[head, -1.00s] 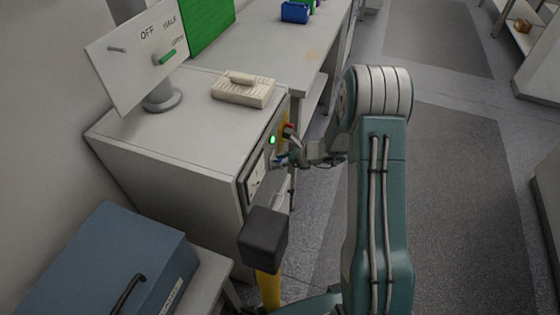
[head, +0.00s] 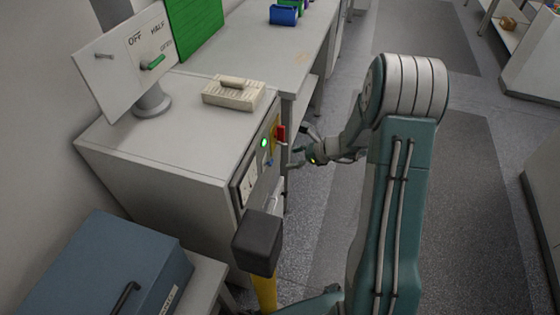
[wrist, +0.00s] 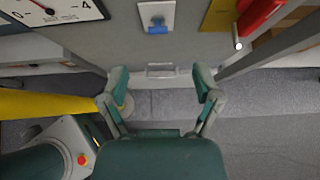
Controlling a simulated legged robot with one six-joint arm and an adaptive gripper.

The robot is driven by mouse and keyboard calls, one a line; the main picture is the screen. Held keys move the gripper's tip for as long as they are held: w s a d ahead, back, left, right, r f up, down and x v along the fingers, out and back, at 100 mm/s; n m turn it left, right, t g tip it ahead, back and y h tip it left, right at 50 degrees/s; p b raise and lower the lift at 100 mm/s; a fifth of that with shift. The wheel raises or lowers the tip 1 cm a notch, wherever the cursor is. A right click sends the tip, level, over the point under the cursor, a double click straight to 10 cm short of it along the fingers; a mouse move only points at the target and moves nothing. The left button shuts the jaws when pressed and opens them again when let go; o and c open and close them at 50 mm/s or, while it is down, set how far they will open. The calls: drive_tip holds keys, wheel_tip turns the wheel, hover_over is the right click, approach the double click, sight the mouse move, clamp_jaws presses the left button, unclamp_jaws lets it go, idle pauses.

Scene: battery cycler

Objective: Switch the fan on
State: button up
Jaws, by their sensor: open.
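A grey cabinet (head: 150,165) has controls on its front face. In the wrist view a small blue switch (wrist: 157,27) sits on a pale plate near the top middle; it also shows small in the head view (head: 267,162). I cannot read a fan label on it. A red handle (wrist: 258,14) on a yellow plate is to its right, also in the head view (head: 281,134). A green light (head: 264,142) on the face is lit. My gripper (head: 300,151) is open and empty, in front of the face and apart from it. Both fingers (wrist: 160,78) show below the blue switch in the wrist view.
A dial gauge (head: 249,187) is on the cabinet face. A dark block on a yellow post (head: 258,240) stands close in front. A sign with a green lever (head: 152,62) and a beige device (head: 233,95) are on top. A blue box (head: 105,265) is at lower left. Floor at right is clear.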

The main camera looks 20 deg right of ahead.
drive_tip(key=v, duration=0.3)
idle(0.5)
drive_tip(key=s+a+r+n+g+h, duration=0.1)
drive_tip(key=s+a+r+n+g, duration=0.1)
drive_tip(key=s+a+r+n, duration=0.35)
drive_tip(key=s+a+r+n+g+h, duration=0.1)
drive_tip(key=s+a+r+n+h, duration=0.15)
drive_tip(key=s+r+n, duration=0.4)
drive_tip(key=s+r+n+t+h, duration=0.2)
drive_tip(key=s+r+n+h, duration=0.3)
drive_tip(key=s+r+n, duration=0.6)
drive_tip(key=s+n, duration=0.1)
drive_tip(key=s, duration=0.2)
drive_tip(key=shift+n+t, duration=0.3)
drive_tip(key=shift+n, duration=0.1)
